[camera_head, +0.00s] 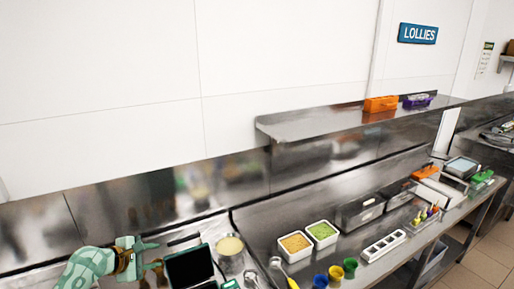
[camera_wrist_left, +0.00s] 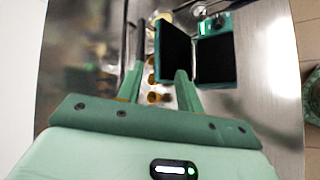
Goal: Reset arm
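My left gripper (camera_head: 152,256) is at the lower left of the head view, above the left end of the steel counter. In the left wrist view the two fingers of the left gripper (camera_wrist_left: 158,82) are spread apart with nothing held between them. A dark open case with green edges (camera_head: 190,268) lies just right of the gripper in the head view. The case also shows beyond the fingertips in the left wrist view (camera_wrist_left: 215,58), and I cannot tell how far below them it is.
A round tub with pale yellow contents (camera_head: 229,246) stands right of the case. White containers with orange (camera_head: 295,244) and green (camera_head: 322,232) contents and coloured cups (camera_head: 336,272) are further right. A steel shelf (camera_head: 330,121) runs along the wall above.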

